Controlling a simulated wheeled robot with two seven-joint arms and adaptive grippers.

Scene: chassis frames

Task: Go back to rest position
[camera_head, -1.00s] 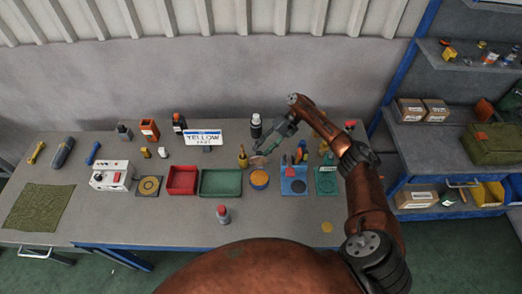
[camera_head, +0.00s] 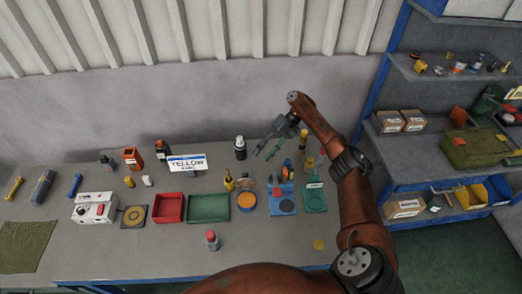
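My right arm, rust-brown, comes in from the lower right, and its grey-green gripper (camera_head: 264,153) hangs over the back of the workbench (camera_head: 130,250). Its two fingers point down and left, look spread apart, and nothing shows between them. Below it in the picture are a small yellow bottle (camera_head: 229,181) and a round orange-topped container (camera_head: 246,201). A dark bottle with a white cap (camera_head: 240,148) stands just left of the gripper. My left gripper is not in view.
Shelves with boxes (camera_head: 402,121) stand at the right. The bench front is mostly clear.

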